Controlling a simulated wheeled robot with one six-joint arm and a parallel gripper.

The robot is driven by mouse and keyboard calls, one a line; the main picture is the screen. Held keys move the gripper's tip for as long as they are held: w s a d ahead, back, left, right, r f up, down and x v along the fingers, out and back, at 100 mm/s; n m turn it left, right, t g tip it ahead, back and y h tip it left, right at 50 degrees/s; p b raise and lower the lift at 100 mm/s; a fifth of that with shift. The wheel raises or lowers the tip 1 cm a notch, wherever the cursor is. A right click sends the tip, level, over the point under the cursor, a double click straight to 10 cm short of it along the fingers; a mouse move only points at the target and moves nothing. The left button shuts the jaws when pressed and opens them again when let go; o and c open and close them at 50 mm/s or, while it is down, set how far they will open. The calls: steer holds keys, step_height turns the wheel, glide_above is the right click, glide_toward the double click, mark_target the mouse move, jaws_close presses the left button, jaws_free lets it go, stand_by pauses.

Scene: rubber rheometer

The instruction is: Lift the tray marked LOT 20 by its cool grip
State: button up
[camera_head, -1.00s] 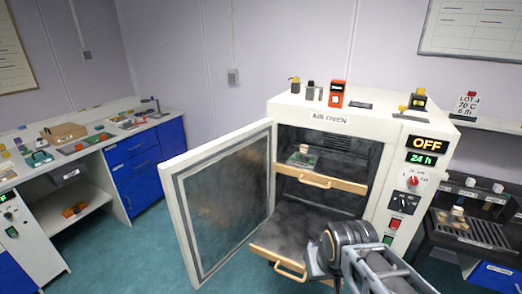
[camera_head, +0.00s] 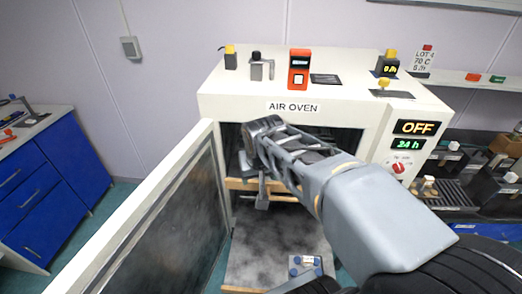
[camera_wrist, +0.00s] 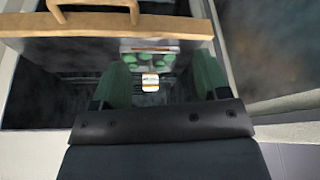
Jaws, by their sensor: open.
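My gripper (camera_head: 254,182) reaches into the open air oven (camera_head: 292,90), at the upper shelf with the wooden front edge (camera_head: 236,184). In the wrist view its two green fingers (camera_wrist: 160,78) are apart. A small tray (camera_wrist: 150,52) with green round pieces lies beyond them, on the shelf side. A small white block with orange bands (camera_wrist: 150,83) shows in the gap between the fingers, and I see no contact. A second small tray (camera_head: 306,262) with blue round pieces sits low at the front. I cannot read LOT 20 on either tray.
The oven door (camera_head: 165,225) stands open at left. The wooden shelf front (camera_wrist: 100,24) with its handle (camera_wrist: 95,6) is close to my gripper. The lower shelf (camera_head: 270,240) is pulled out.

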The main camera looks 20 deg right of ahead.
steer(key=w+d+r+m+h+p, duration=0.1)
steer(key=w+d+r+m+p, duration=0.3)
steer(key=w, duration=0.6)
steer(key=w+d+f, duration=0.1)
steer(key=f, duration=0.1)
steer(key=w+d+f, duration=0.1)
steer(key=f, duration=0.1)
steer(key=w+d+f, duration=0.1)
steer(key=f, duration=0.1)
steer(key=shift+b, duration=0.3)
steer(key=shift+p+x, duration=0.85)
steer(key=shift+x, duration=2.15)
steer(key=shift+w+r, duration=0.1)
steer(key=shift+w, duration=0.05)
steer(key=c, duration=1.1)
steer(key=shift+r, duration=0.15)
